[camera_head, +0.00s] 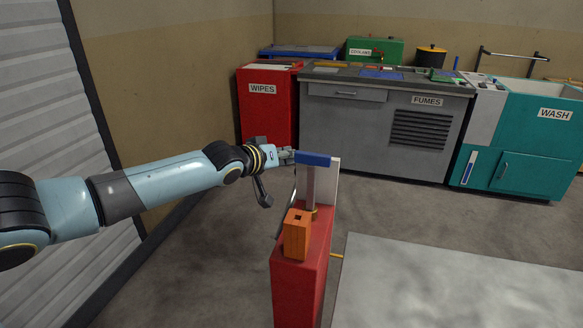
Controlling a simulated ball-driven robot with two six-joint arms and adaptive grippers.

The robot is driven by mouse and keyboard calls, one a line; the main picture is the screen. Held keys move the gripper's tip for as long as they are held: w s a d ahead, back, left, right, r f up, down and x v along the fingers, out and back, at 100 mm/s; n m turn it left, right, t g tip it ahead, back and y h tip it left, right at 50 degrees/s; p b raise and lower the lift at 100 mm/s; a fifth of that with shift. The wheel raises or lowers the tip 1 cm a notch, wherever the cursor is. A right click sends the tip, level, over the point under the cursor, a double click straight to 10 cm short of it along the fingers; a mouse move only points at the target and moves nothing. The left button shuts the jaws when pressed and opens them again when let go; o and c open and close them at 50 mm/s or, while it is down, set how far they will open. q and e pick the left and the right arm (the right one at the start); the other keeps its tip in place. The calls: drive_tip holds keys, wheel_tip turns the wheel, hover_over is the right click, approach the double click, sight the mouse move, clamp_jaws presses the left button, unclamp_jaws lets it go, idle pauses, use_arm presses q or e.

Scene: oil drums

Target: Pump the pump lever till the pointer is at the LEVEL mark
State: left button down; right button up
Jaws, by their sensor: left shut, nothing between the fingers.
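The pump lever has a blue grip (313,159) on top of a grey rod (311,187). The rod rises from a brass collar on a narrow red pump cabinet (300,290). My left gripper (287,156) is shut and empty, at the left end of the blue grip. I cannot tell whether it touches the grip. A pale panel (332,187) stands behind the rod, mostly edge-on. I can make out no pointer or LEVEL mark on it. My right gripper is not in view.
An orange block (296,236) with a dark hole sits on the cabinet top, in front of the rod. A red WIPES cabinet (266,112), a grey FUMES bench (345,120) and a teal WASH unit (532,150) stand behind. A pale floor slab (450,285) lies right.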

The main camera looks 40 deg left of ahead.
use_arm(q)
drive_tip(key=shift+w+d+f, duration=0.25)
drive_tip(key=shift+w+f, duration=0.2)
drive_tip(key=shift+f, duration=0.2)
drive_tip(key=shift+f+b, duration=0.1)
drive_tip(key=shift+b, duration=0.25)
wheel_tip(320, 180, down, 10)
drive_tip(key=w+a+n+g+h+b, duration=0.1)
drive_tip(key=w+g+b, duration=0.1)
drive_tip(key=g+b, duration=0.2)
drive_tip(key=shift+f+b, duration=0.15)
drive_tip(key=shift+b, duration=0.85)
drive_tip(key=shift+s+f, duration=0.1)
